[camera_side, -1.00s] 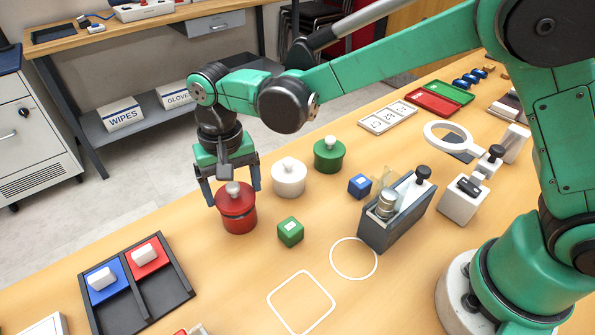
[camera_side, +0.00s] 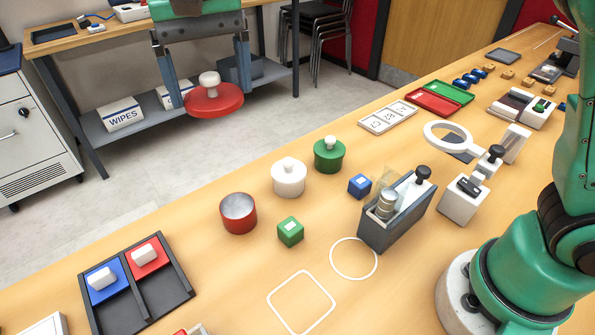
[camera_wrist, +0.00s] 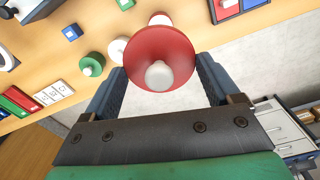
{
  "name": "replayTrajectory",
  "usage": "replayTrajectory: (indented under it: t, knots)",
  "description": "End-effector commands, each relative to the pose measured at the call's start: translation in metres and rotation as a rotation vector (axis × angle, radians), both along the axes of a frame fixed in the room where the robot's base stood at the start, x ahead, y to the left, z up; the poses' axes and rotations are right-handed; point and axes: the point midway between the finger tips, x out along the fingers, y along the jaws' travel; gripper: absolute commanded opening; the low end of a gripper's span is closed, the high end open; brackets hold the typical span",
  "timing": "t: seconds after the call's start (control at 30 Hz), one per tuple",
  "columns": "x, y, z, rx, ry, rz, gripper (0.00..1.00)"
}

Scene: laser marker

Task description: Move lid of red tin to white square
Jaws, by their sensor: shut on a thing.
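My gripper (camera_side: 209,86) is shut on the red lid (camera_side: 213,102), with a finger at each side of its rim. The lid is level with its white knob up, held high above the table in the side view. It also shows in the wrist view (camera_wrist: 160,48) between the fingers. The red tin (camera_side: 239,222) stands open on the table, its grey inside visible. The white square (camera_side: 285,284) is an empty outline on the table's front part, to the right of and nearer than the tin.
A white circle outline (camera_side: 330,252) lies beside the square. A green cube (camera_side: 290,232) sits between tin and circle. White (camera_side: 288,180) and green (camera_side: 328,158) lidded tins stand behind. A grey holder (camera_side: 392,226) rises right of the circle. A dark tray (camera_side: 178,272) is left.

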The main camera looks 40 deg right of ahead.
Motion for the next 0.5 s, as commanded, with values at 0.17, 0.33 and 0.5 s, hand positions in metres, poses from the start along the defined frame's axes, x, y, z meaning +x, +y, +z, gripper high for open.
replayTrajectory:
  t: [0.17, 0.33, 0.5]
  knots:
    - [-0.053, 0.011, -0.002, 0.000, 0.000, 0.004, 0.34]
    - [-0.104, 0.010, -0.015, 0.000, 0.000, -0.001, 0.34]
    - [-0.138, 0.005, -0.028, 0.001, 0.000, -0.007, 0.34]
